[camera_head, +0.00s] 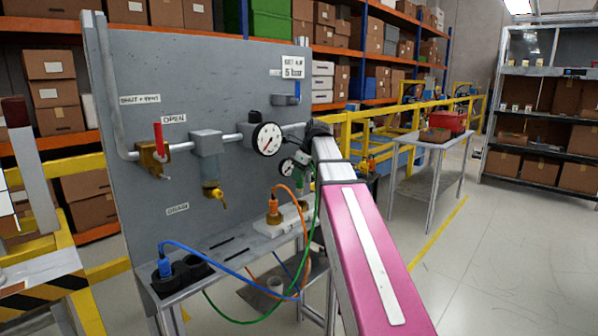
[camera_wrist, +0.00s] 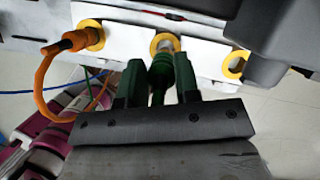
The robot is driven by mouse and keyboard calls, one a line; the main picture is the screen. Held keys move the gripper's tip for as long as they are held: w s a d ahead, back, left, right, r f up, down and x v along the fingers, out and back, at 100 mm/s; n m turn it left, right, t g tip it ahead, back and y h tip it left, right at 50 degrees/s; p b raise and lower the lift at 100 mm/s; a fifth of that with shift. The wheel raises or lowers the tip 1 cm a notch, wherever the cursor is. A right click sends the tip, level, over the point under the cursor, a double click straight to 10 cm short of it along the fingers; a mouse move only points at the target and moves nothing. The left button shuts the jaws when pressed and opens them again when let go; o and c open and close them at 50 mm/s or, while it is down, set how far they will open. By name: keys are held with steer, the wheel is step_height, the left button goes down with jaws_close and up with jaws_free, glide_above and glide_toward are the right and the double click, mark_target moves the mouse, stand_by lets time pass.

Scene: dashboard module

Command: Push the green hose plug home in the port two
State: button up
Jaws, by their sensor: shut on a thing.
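In the wrist view my gripper (camera_wrist: 160,80) is shut on the green hose plug (camera_wrist: 159,66), with one dark finger on each side of it. The plug's tip is at the lower edge of the middle port, a yellow ring (camera_wrist: 154,45) on the white block (camera_wrist: 203,62). Part of the opening shows above the plug; I cannot tell how deep the plug sits. An orange hose plug (camera_wrist: 72,41) is in the left port. The right port (camera_wrist: 235,65) looks empty. In the head view the green hose (camera_head: 249,321) hangs below the bench, and my gripper is mostly hidden.
A grey panel (camera_head: 120,75) carries a large gauge (camera_head: 267,139), a small gauge (camera_head: 287,167) and a red-handled valve (camera_head: 158,138) near my arm. A blue hose plug (camera_head: 164,266) stands in a dark holder at the left. Blue and orange hoses loop in front of the bench.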

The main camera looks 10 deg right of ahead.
mark_target(299, 186)
steer(key=shift+f, duration=2)
steer(key=shift+f, duration=0.8)
stand_by(1.1)
steer(key=shift+r, duration=3)
steer(key=shift+s, duration=0.1)
